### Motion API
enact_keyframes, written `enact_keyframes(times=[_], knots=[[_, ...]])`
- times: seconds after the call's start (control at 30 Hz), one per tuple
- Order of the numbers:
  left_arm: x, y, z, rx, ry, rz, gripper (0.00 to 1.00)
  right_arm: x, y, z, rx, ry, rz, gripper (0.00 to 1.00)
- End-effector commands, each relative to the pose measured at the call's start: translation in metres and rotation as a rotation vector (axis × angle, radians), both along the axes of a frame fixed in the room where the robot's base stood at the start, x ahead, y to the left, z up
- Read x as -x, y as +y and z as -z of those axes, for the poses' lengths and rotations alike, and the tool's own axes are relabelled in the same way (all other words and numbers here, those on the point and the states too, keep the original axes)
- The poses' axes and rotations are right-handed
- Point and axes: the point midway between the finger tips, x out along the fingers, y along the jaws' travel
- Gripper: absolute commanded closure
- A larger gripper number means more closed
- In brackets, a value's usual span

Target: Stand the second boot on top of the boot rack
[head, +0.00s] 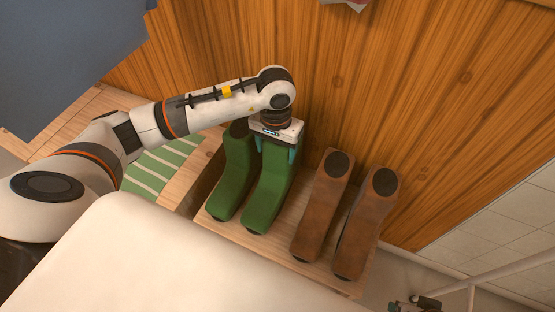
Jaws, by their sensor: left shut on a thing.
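Two green boots stand side by side on the wooden boot rack (279,249). My left gripper (275,152) is over the shaft of the right green boot (266,192), with its fingers pointing down on either side, and it is shut on that boot. This boot's sole appears to be at the rack top; I cannot tell whether it touches. The left green boot (234,178) is close beside it, its top partly hidden by my arm.
Two brown boots, one (322,205) and another (366,223), stand on the rack's right part. A wood-plank wall (400,90) rises behind. A green striped mat (162,168) lies at the left. A pale rail (500,268) is at the lower right.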

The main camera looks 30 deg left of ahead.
Motion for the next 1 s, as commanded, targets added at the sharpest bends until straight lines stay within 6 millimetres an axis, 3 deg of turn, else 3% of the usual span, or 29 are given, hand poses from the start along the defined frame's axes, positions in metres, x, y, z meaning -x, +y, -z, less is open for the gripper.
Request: enact_keyframes(times=[0.3,0.67,0.7,0.8,1.0], knots=[[0.000,0.000,0.035,0.001,0.001,0.000,0.97,0.005,-0.001,-0.020,0.000,-0.011,0.001,0.35],[0.000,0.000,0.040,0.000,-0.002,0.001,0.97,0.006,-0.001,-0.020,-0.001,-0.014,0.001,0.35],[0.000,0.000,0.039,0.000,0.000,0.001,0.26,0.007,-0.001,-0.023,-0.001,-0.014,0.001,0.35],[0.000,0.000,0.039,0.000,0.000,0.001,0.10,0.007,-0.001,-0.022,-0.001,-0.011,0.002,0.35],[0.000,0.000,0.039,0.000,0.001,0.001,0.09,0.007,-0.001,-0.022,-0.001,-0.011,0.002,0.35]])
